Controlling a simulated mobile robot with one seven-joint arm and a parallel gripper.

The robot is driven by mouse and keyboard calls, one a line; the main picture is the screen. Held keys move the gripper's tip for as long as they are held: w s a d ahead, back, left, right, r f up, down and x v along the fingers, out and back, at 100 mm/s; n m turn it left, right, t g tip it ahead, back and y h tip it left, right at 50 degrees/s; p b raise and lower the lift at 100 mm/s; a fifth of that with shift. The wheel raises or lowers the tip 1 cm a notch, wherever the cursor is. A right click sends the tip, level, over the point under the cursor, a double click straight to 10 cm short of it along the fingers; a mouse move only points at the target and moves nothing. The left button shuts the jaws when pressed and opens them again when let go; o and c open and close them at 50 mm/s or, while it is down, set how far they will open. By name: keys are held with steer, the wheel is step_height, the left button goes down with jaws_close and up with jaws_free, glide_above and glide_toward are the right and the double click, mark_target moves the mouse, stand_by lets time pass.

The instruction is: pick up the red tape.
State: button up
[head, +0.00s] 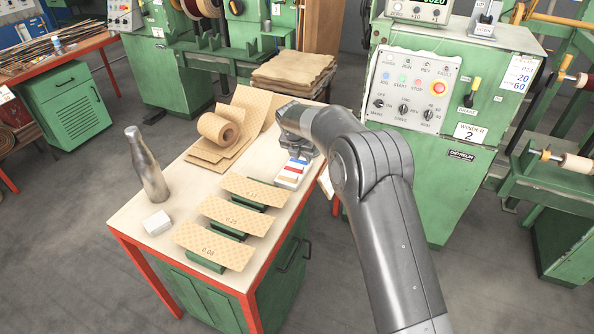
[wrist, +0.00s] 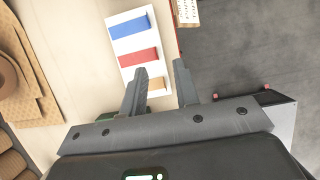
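The red tape (wrist: 139,57) is a short red strip on a white tray (wrist: 126,43), between a blue strip and a tan one. In the head view the tape (head: 292,169) shows only as a small red patch just below my gripper (head: 297,150). In the wrist view my gripper (wrist: 160,67) is open and empty, with a clear gap between its fingers. The left fingertip appears just below the red tape; the right fingertip appears to the right, past the tray's edge. I cannot tell the height above the tray.
The blue strip (wrist: 132,27) and the tan strip (wrist: 154,83) flank the tape. Several numbered tan boards on green supports (head: 235,217), a metal bottle (head: 148,165), a white block (head: 157,223) and a tan roll (head: 222,127) stand on the bench. A green winder cabinet (head: 440,150) is to the right.

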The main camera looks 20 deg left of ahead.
steer(key=x, duration=0.6)
steer(key=shift+a+f, duration=0.3)
steer(key=shift+f, duration=0.05)
steer(key=shift+c, duration=0.2)
jaws_close()
